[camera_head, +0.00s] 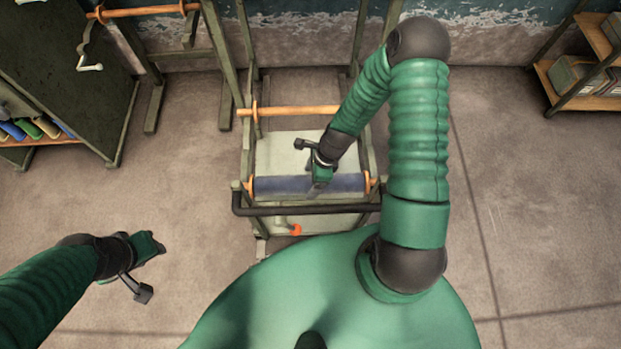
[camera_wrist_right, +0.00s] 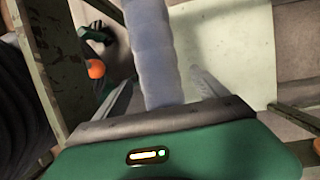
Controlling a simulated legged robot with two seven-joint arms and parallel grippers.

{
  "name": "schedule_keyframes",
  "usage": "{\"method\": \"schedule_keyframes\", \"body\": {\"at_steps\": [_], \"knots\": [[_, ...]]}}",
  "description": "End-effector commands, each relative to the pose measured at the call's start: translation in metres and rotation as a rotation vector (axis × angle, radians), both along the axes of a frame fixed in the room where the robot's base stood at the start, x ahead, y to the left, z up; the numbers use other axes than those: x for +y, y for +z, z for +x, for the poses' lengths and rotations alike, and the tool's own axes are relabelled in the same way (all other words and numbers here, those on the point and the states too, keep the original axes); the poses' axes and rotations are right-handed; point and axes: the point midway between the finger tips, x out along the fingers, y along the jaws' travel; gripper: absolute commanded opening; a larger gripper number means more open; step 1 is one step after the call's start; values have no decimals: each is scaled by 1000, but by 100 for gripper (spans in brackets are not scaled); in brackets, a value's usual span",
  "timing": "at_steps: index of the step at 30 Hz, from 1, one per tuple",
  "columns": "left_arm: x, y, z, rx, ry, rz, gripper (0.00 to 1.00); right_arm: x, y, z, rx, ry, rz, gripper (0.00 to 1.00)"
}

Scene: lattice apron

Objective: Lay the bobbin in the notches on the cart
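The bobbin, a blue-grey roll (camera_head: 280,186) with orange ends, lies crosswise over the near part of the cart (camera_head: 282,150), between its side rails. Its ends are at the rails; I cannot tell how they sit in the notches. My right gripper (camera_head: 317,188) is over the roll, right of its middle. In the right wrist view the roll (camera_wrist_right: 152,40) passes between the two fingers (camera_wrist_right: 160,82), with a gap on each side, so the gripper is open around it.
A black bar (camera_head: 300,209) runs across the cart's near side, with an orange knob (camera_head: 296,230) below it. A dark cabinet (camera_head: 60,70) stands at left, a shelf (camera_head: 585,75) at right. Floor on both sides is clear.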

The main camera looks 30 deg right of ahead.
Motion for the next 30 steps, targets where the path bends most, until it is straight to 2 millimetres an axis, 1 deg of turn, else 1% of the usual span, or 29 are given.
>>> {"method": "schedule_keyframes", "body": {"at_steps": [6,8,10,14,15,21,24,27,30], "knots": [[0,0,0,0,0,0,36,0,0,0,1,-1,-1,83],[0,2,0,0,0,0,36,-2,5,0,0,-1,-1,83],[0,6,0,0,0,0,36,-5,14,-1,0,-2,-2,83],[0,18,0,0,0,0,36,-14,46,-3,-2,-2,-3,83],[0,23,0,0,0,0,36,-18,58,-4,-3,-2,-4,83],[0,40,0,0,0,0,36,-35,115,-9,-2,-2,-3,83],[0,47,0,0,0,0,36,-42,137,-11,-1,-2,-3,83],[0,50,0,0,0,0,36,-47,151,-13,0,0,-1,83],[0,51,0,0,0,0,36,-49,158,-14,1,-1,1,83]]}}
